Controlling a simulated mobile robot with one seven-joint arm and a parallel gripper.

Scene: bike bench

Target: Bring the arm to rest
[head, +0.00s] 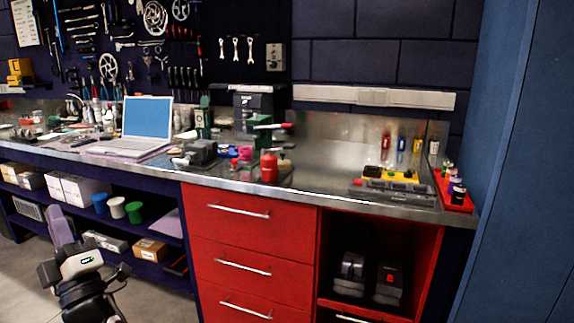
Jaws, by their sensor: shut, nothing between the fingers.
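My arm shows at the lower left of the head view, in front of the bench's open shelves and apart from the bench. Its dark end, my gripper (88,298), is low in the picture near the bottom edge. The gripper is shut and holds nothing. Its fingertips are hard to make out against the dark arm parts.
A steel worktop (330,180) runs along the wall. It carries a laptop (146,120), a red bottle (268,167), a red tray (455,192) and a yellow-and-grey organiser (392,189). Red drawers (240,237) stand below. Grey floor (150,303) is open around my arm.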

